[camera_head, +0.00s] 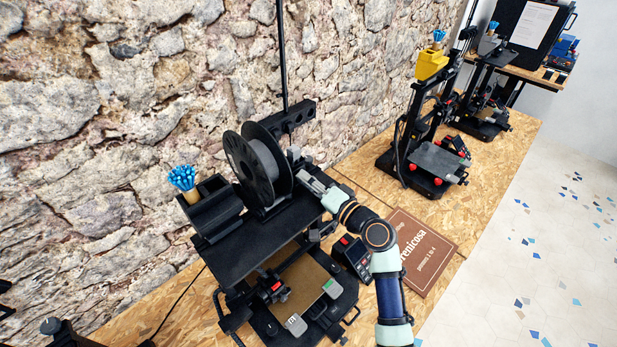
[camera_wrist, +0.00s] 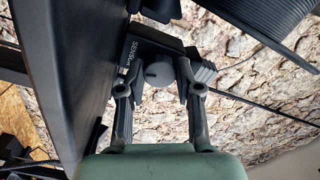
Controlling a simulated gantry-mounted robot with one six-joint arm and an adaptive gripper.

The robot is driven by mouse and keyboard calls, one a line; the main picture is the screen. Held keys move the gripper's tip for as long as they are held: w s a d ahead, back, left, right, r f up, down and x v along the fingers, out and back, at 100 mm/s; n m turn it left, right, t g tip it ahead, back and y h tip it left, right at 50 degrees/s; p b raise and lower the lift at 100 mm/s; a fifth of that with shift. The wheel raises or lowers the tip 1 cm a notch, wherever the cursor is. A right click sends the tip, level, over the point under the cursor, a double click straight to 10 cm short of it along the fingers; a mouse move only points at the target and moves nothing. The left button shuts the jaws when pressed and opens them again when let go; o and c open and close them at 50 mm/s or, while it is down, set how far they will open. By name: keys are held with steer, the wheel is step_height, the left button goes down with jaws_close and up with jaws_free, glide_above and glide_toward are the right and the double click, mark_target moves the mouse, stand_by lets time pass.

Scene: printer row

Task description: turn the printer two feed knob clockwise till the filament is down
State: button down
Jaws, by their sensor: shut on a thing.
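A black printer (camera_head: 240,250) stands on the bench in the near middle of the head view, with a large filament spool (camera_head: 262,165) on top. My gripper (camera_head: 312,183) reaches in beside the spool, at the top of this printer. In the wrist view my gripper (camera_wrist: 160,80) has one finger on each side of a round grey knob (camera_wrist: 159,73) and is shut on it. The knob sits against a black housing (camera_wrist: 140,42) with white lettering. In the head view the knob is hidden by my gripper. I cannot make out the filament strand or a printer number.
A brown sign (camera_head: 422,250) lies on the bench right of my arm. A second printer with a yellow part (camera_head: 432,64) stands farther back, with more equipment beyond. A cup of blue-tipped items (camera_head: 184,180) is left of the spool. The stone wall (camera_head: 130,90) runs close behind.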

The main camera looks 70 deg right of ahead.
steer(key=m+p, duration=0.2)
steer(key=m, duration=0.1)
steer(key=shift+r, duration=0.2)
steer(key=shift+f+m+p, duration=0.1)
steer(key=shift+m+p, duration=0.65)
steer(key=shift+m, duration=0.95)
steer(key=c, duration=0.8)
jaws_free()
steer(key=shift+o, duration=0.2)
steer(key=v, duration=1.2)
steer(key=shift+f, duration=0.1)
